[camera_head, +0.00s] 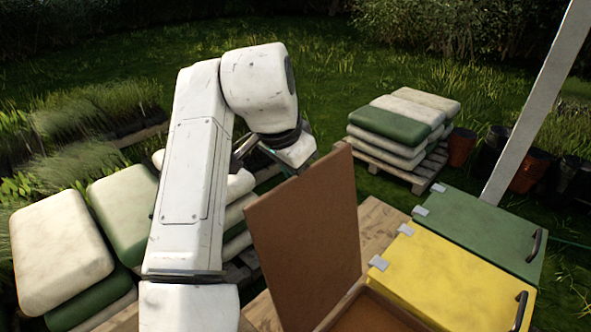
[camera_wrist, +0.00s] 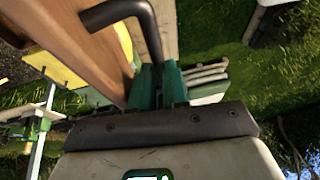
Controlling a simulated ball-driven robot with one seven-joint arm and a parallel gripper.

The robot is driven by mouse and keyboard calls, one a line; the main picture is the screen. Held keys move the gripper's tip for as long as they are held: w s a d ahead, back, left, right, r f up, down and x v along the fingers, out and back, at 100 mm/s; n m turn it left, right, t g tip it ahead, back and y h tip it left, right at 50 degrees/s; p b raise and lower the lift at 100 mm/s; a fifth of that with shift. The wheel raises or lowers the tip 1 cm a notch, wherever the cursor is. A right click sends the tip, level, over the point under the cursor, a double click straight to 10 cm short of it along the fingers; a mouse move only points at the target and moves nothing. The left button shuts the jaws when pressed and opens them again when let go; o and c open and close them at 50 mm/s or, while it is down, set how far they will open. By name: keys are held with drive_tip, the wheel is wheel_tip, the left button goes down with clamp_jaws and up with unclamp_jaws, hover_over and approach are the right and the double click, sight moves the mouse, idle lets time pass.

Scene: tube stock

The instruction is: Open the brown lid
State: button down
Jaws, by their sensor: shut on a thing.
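The brown lid (camera_head: 303,235) stands raised, close to upright, above its open box (camera_head: 375,312) in the head view. Its brown face also shows in the wrist view (camera_wrist: 85,50). My gripper (camera_wrist: 159,84) has green fingers shut on the dark bent handle (camera_wrist: 146,28) of the brown lid. In the head view the fingers and the handle are hidden behind the lid; only my wrist shows at the lid's upper left edge.
A yellow lid (camera_head: 450,275) and a green lid (camera_head: 480,228) lie shut to the right, each with a dark handle. A pallet of sacks (camera_head: 405,125) stands behind on the grass. More sacks (camera_head: 60,250) lie at the left. A slanted pale post (camera_head: 535,100) rises at the right.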

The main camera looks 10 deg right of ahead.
drive_tip(key=c, duration=1.1)
unclamp_jaws()
drive_tip(key=shift+w+a, duration=0.1)
drive_tip(key=shift+w, duration=0.05)
drive_tip(key=b+v, duration=0.2)
drive_tip(key=v, duration=0.9)
drive_tip(key=shift+f, duration=0.1)
